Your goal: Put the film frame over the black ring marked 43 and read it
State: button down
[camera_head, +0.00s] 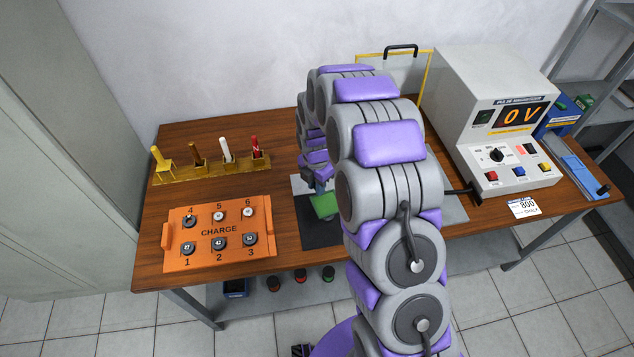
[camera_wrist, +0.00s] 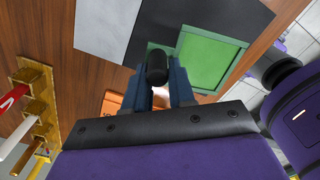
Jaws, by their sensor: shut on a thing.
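In the wrist view my gripper (camera_wrist: 158,82) is shut on a black rounded handle (camera_wrist: 157,64). I cannot tell whether this handle belongs to the frame, nor whether the frame touches the mat. Dark rings sit on the orange CHARGE tray (camera_head: 178,236), such as those at 1 (camera_head: 189,248) and 2 (camera_head: 219,243). No 43 is readable.
A brass rack (camera_head: 190,174) with upright tools stands at the back left. The grey meter (camera_head: 495,120) reading 0 V stands at the right, with a blue device (camera_head: 580,168) beside it. My arm hides the table's middle. Bare wood lies between rack and tray.

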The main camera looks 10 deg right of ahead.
jog(key=shift+d+f, duration=0.15)
jog(key=shift+f, duration=0.75)
jog(key=shift+d+f, duration=0.15)
jog(key=shift+f, duration=0.75)
jog(key=shift+a+f, duration=0.2)
jog(key=shift+f, duration=0.65)
jog(key=shift+d, duration=0.15)
dwell(0.6)
jog(key=shift+r+p, duration=1.35)
jog(key=shift+r, duration=1.7)
